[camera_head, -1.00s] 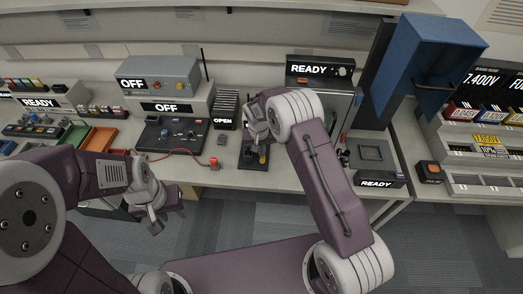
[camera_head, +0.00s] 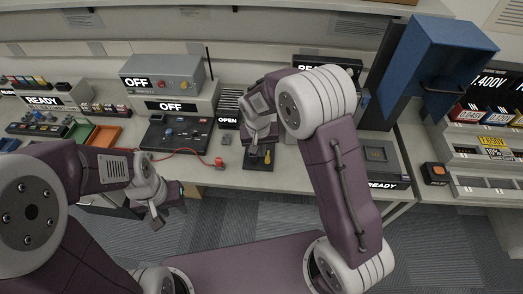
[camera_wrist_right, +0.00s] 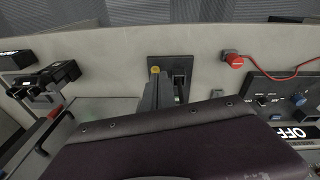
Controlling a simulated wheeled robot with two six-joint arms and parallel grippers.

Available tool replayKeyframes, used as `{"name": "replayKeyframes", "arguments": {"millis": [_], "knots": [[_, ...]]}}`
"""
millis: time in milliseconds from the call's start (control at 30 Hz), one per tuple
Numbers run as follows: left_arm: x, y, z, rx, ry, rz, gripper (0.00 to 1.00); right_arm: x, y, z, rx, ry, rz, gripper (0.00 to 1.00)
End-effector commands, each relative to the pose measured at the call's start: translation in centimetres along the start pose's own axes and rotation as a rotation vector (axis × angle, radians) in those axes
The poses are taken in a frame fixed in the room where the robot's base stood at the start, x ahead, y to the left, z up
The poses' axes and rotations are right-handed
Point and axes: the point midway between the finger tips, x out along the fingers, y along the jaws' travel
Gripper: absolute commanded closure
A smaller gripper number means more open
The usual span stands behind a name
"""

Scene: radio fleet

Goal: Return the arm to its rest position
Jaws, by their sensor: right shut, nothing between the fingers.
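My right arm reaches in from the lower right in the head view, its elbow raised over the bench. My right gripper (camera_head: 258,140) points down above the bench near a small black stand (camera_head: 259,160) with a yellow knob. It is shut and empty. In the right wrist view the dark fingers (camera_wrist_right: 163,88) show beside the yellow knob (camera_wrist_right: 155,70), with the black plate behind them. My left gripper (camera_head: 167,214) hangs low in front of the bench edge, over the floor; its opening is too small to tell.
A grey unit marked OFF (camera_head: 160,81) and a black panel with a red-wired plug (camera_head: 219,162) stand left of the right gripper. A READY box (camera_head: 327,69) is partly behind the right arm. A blue cabinet (camera_head: 437,62) rises at right. Floor in front is clear.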

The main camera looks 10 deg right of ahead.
Motion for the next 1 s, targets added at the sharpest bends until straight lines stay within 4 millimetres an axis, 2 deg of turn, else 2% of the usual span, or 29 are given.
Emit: {"name": "replayKeyframes", "arguments": {"millis": [467,533,600,667,700,800,900,1000], "knots": [[0.0,0.0,0.0,0.0,0.0,0.0,0.64,-0.1,0.5,-0.2,0.011,0.002,0.001,1.0],[-0.1,0.0,0.0,0.0,0.0,0.0,0.64,-1.6,1.4,-1.4,0.042,0.037,-0.009,1.0],[-0.1,0.0,0.0,0.0,0.0,0.0,0.64,-3.9,3.8,-1.5,0.1,0.067,-0.016,1.0],[0.0,0.0,0.0,0.0,0.0,0.0,0.64,-5.5,6.1,0.4,0.156,0.065,-0.025,1.0],[0.0,0.0,0.0,0.0,0.0,0.0,0.64,-6.2,7.5,2.2,0.177,0.06,-0.033,1.0],[0.0,0.0,0.0,0.0,0.0,0.0,0.64,-6.9,9.7,7.7,0.173,0.033,-0.057,1.0],[0.0,0.0,0.0,0.0,0.0,0.0,0.64,-6.4,10.4,12.9,0.112,-0.005,-0.08,1.0],[0.0,0.0,0.0,0.0,0.0,0.0,0.64,-5.2,10.1,16.5,0.015,-0.054,-0.096,1.0]]}}
